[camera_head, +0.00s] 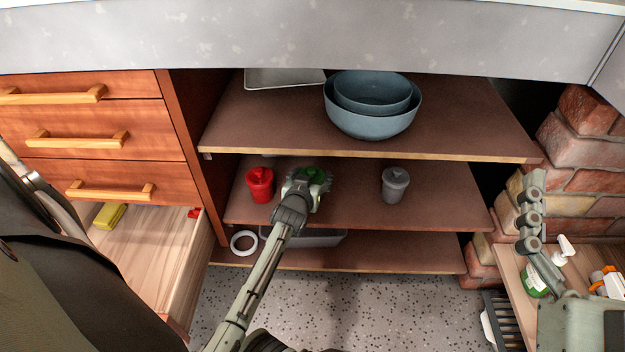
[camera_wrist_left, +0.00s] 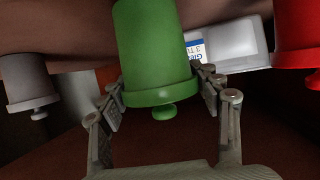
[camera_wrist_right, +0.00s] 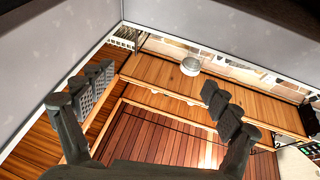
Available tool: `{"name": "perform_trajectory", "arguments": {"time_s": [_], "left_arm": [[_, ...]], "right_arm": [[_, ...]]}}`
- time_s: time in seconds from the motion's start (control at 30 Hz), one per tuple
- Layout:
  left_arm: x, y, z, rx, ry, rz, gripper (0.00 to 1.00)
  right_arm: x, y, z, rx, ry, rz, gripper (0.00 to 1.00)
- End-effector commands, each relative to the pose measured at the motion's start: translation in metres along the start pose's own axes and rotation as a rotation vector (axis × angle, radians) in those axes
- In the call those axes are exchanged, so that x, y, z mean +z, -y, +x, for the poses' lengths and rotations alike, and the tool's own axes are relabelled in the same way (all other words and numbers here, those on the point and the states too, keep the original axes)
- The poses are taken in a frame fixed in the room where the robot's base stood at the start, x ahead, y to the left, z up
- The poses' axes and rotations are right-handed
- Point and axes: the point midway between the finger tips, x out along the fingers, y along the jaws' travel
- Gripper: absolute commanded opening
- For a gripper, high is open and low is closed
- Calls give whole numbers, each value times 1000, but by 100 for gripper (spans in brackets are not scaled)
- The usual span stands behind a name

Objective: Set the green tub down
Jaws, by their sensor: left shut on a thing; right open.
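The green tub (camera_head: 316,174), with its knobbed lid, is at the middle shelf (camera_head: 345,205), between the red tub (camera_head: 259,184) and the grey tub (camera_head: 395,184). My left gripper (camera_head: 303,184) reaches in from the front and is shut on it. In the left wrist view the green tub (camera_wrist_left: 152,50) sits between the two fingers (camera_wrist_left: 165,92), and the picture is upside down. I cannot tell whether its base touches the shelf. My right gripper (camera_wrist_right: 158,92) is open and empty, away from the shelves, above the right side in the head view.
Blue bowls (camera_head: 372,118) and a metal tray (camera_head: 285,78) stand on the upper shelf. A white ring (camera_head: 243,243) and a grey container (camera_head: 318,238) are on the lowest shelf. An open drawer (camera_head: 150,255) is at left. A brick plinth (camera_head: 580,150) and a soap bottle (camera_head: 537,281) are at right.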

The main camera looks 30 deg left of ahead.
Motion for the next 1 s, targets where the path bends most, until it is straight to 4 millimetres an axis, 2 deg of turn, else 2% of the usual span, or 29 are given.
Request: {"name": "perform_trajectory", "arguments": {"time_s": [0.2, 0.57, 0.6, 0.77, 1.0], "left_arm": [[6, -1, 0, 0, -2, 0, 31], [10, -1, 2, -1, 0, -1, 31], [9, -1, 1, -1, 0, 0, 65], [9, -1, 1, -1, 0, 0, 84], [9, 0, 1, -1, 0, 0, 84]], "right_arm": [[-20, 3, -1, -5, -114, 9, 90], [-22, 2, -2, -4, -133, 8, 90], [-24, 2, -1, -4, -138, 8, 90], [-23, 2, -1, -4, -135, 8, 90], [-23, 2, -1, -4, -134, 8, 90]]}}
